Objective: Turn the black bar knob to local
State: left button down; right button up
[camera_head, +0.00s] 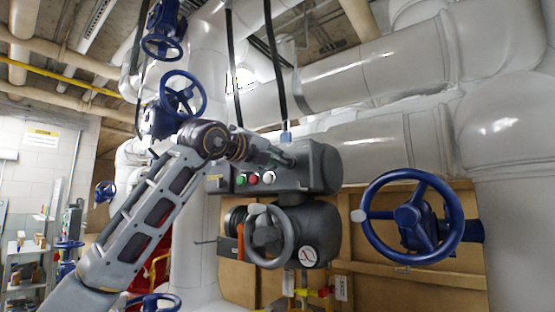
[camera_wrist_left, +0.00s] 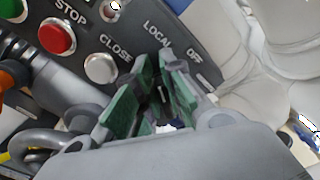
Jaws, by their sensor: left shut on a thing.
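The dark grey actuator box (camera_head: 318,165) carries green, red and white push buttons. The black bar knob (camera_wrist_left: 161,92) shows in part between my left gripper's green fingers, under the LOCAL and OFF labels. My left gripper (camera_head: 286,158) reaches the box from the left, right of the buttons, and its fingers (camera_wrist_left: 160,85) are shut on the knob. Most of the knob is hidden by the fingers, so I cannot tell which label it points to. My right gripper is in neither view.
The red STOP button (camera_wrist_left: 56,37) and white CLOSE button (camera_wrist_left: 101,68) sit left of my fingers. A grey handwheel (camera_head: 268,238) and a gauge (camera_head: 308,257) are below. A large blue handwheel (camera_head: 413,217) stands right. White pipes (camera_head: 375,70) run above.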

pick_arm(q)
jog(key=c, duration=1.5)
grip_release()
jog(key=shift+a, duration=0.1)
jog(key=shift+v, duration=5.9)
